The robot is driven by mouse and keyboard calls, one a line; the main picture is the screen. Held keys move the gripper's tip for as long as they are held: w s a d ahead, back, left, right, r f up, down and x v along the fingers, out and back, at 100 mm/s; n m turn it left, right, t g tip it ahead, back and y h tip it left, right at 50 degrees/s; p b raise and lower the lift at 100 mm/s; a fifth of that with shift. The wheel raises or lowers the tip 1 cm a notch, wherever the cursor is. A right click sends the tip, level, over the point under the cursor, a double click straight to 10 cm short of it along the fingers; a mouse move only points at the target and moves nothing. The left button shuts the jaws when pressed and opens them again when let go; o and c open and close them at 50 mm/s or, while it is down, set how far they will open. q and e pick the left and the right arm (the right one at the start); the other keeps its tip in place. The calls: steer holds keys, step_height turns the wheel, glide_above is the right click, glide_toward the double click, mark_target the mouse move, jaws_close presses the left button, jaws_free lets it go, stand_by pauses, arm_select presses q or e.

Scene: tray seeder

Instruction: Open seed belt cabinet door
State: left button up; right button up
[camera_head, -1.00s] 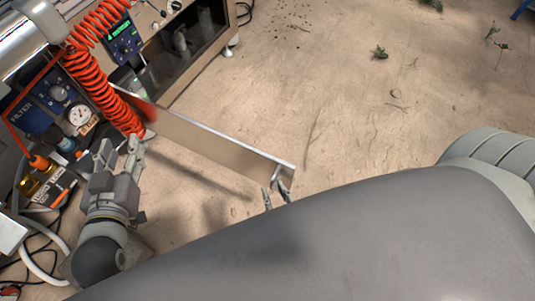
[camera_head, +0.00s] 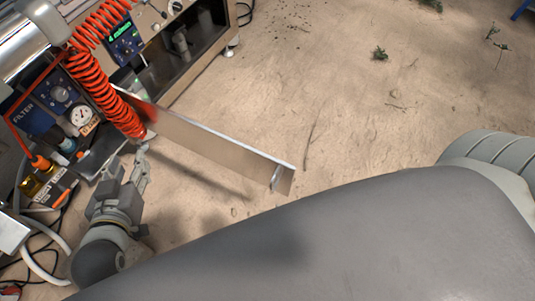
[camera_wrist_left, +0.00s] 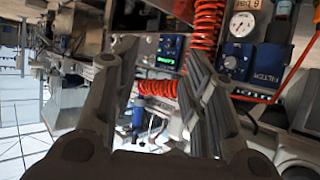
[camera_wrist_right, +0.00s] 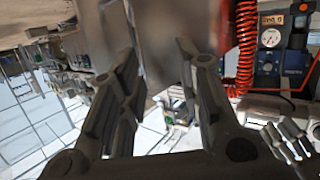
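The seed belt cabinet door (camera_head: 215,145) is a thin metal panel that stands swung out over the floor in the head view. Its handle (camera_head: 276,176) is at the free end, and its other end is by the orange hose. The door also shows as a plain panel beyond the fingers in the right wrist view (camera_wrist_right: 167,45). My left gripper (camera_head: 138,168) is near the door's hose end; its fingers are apart and empty in the left wrist view (camera_wrist_left: 158,52). My right gripper (camera_wrist_right: 157,55) is open and empty, hidden in the head view behind my grey body.
A coiled orange hose (camera_head: 95,85) hangs beside the filter panel (camera_head: 35,118) and gauge (camera_head: 80,115). The machine (camera_head: 190,50) with a dark opening stands at upper left. White tubes (camera_head: 40,262) lie at lower left. The floor right of the door is clear apart from plant scraps (camera_head: 380,54).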

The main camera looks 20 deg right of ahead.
arm_select(q)
steer(key=shift+r, duration=0.1)
stand_by(0.4)
steer(key=shift+s+a+f+g, duration=0.2)
steer(key=shift+s+f+g, duration=0.15)
steer(key=shift+f, duration=0.15)
steer(key=shift+s+a+f+g, duration=0.2)
steer(key=shift+s+f+g, duration=0.15)
steer(key=shift+f, duration=0.1)
